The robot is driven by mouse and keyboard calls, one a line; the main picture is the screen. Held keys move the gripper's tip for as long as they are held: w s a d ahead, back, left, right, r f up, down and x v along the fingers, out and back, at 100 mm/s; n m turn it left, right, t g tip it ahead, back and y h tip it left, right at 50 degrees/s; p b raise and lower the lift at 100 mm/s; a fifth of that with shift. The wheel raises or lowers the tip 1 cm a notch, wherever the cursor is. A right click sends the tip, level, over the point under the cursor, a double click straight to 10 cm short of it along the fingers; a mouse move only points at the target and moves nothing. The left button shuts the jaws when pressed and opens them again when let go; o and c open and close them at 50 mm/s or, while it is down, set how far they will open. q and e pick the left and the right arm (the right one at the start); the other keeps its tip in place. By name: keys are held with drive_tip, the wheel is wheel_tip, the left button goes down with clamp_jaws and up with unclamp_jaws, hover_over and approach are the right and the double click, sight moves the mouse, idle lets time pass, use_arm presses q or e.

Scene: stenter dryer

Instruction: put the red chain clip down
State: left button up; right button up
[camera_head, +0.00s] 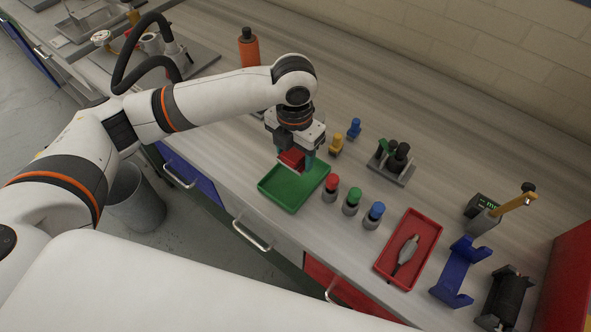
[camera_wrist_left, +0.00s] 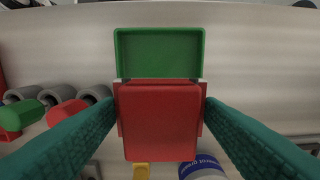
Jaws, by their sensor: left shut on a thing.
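My left gripper (camera_head: 299,158) is shut on the red chain clip (camera_head: 291,159), a blocky red piece. In the left wrist view the clip (camera_wrist_left: 160,122) sits between the two teal fingers and fills the lower middle. The green tray (camera_head: 284,203) lies on the worktop just below and in front of the gripper. The clip appears above the tray's back edge; its exact height is unclear. The tray (camera_wrist_left: 158,53) looks empty in its visible part, and the clip hides the rest of it. My right gripper is not in view.
Red, green and blue capped cylinders (camera_head: 351,201) stand close right of the green tray. Yellow (camera_head: 336,145) and blue (camera_head: 354,129) pieces stand behind. A red tray (camera_head: 425,232) holding a grey tool lies farther right.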

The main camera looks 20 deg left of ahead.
sight(295, 153)
use_arm(q)
wheel_tip(295, 153, down, 3)
drive_tip(key=shift+f, duration=0.2)
wheel_tip(295, 153, down, 3)
drive_tip(key=shift+s+p, duration=0.1)
drive_tip(key=shift+p, duration=0.35)
drive_tip(key=shift+f, duration=0.4)
drive_tip(key=shift+f, duration=0.15)
drive_tip(key=o, duration=0.8)
drive_tip(key=shift+o, duration=0.2)
wheel_tip(295, 153, up, 12)
drive_tip(key=shift+r+b, duration=0.2)
drive_tip(key=shift+b, duration=0.75)
